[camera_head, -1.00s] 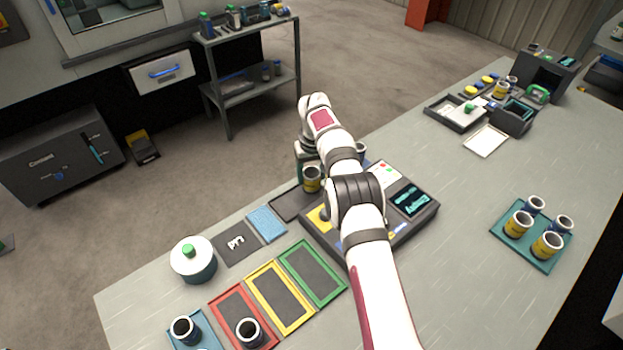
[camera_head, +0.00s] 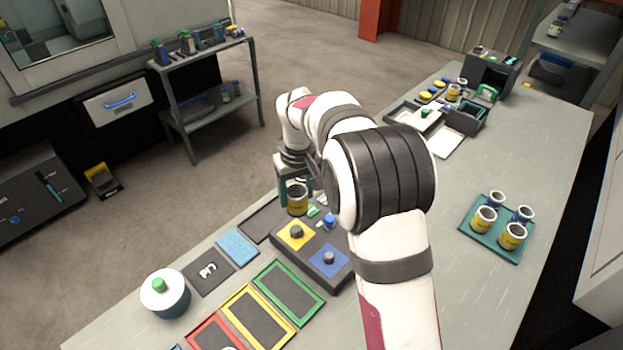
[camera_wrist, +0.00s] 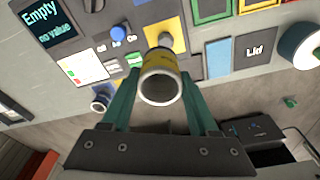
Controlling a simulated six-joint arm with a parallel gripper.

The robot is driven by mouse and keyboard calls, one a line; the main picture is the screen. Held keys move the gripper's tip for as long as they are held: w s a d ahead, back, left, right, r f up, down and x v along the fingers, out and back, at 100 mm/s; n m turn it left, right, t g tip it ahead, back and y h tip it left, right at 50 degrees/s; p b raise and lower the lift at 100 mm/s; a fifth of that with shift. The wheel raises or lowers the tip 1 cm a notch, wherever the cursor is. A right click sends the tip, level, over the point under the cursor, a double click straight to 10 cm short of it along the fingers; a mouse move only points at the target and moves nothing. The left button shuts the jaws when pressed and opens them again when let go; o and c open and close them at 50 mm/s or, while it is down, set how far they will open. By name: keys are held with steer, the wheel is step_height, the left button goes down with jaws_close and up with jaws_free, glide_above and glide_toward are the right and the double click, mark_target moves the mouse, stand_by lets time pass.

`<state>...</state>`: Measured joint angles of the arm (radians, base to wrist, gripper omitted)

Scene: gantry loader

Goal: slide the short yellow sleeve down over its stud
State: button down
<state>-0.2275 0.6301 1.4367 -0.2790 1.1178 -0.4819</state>
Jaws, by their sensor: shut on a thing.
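The yellow sleeve (camera_head: 297,200), an open tube with a pale rim, is between the teal fingers of my gripper (camera_head: 289,190). In the wrist view the fingers (camera_wrist: 158,104) are shut on the sides of the sleeve (camera_wrist: 161,82), and its open end faces the camera. The sleeve is apart from the grey stud (camera_head: 296,232) on the yellow square (camera_head: 290,242). In the head view it appears just beyond that stud. In the wrist view the yellow square (camera_wrist: 179,36) shows beyond the sleeve, which partly overlaps it.
A blue square with a stud (camera_head: 328,258) is beside the yellow one. My arm covers the fixture's right part. A teal tray (camera_head: 468,228) holds several sleeves at right. Coloured frames (camera_head: 290,289) and a white-lidded pot (camera_head: 165,294) are at left.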

mark_target(295, 227)
steer(key=shift+s+a+f, duration=0.1)
steer(key=shift+s+f, duration=0.05)
steer(key=shift+f, duration=1.15)
steer(key=shift+s+a+f, duration=0.1)
steer(key=shift+s+f, duration=0.05)
steer(key=shift+f, duration=1.15)
steer(key=shift+s+a+f, duration=0.1)
steer(key=shift+s+f, duration=0.05)
steer(key=shift+f, duration=1.15)
steer(key=shift+f, duration=0.2)
steer(key=shift+c, duration=0.3)
jaws_free()
steer(key=shift+o, duration=0.3)
step_height(295, 227, up, 9)
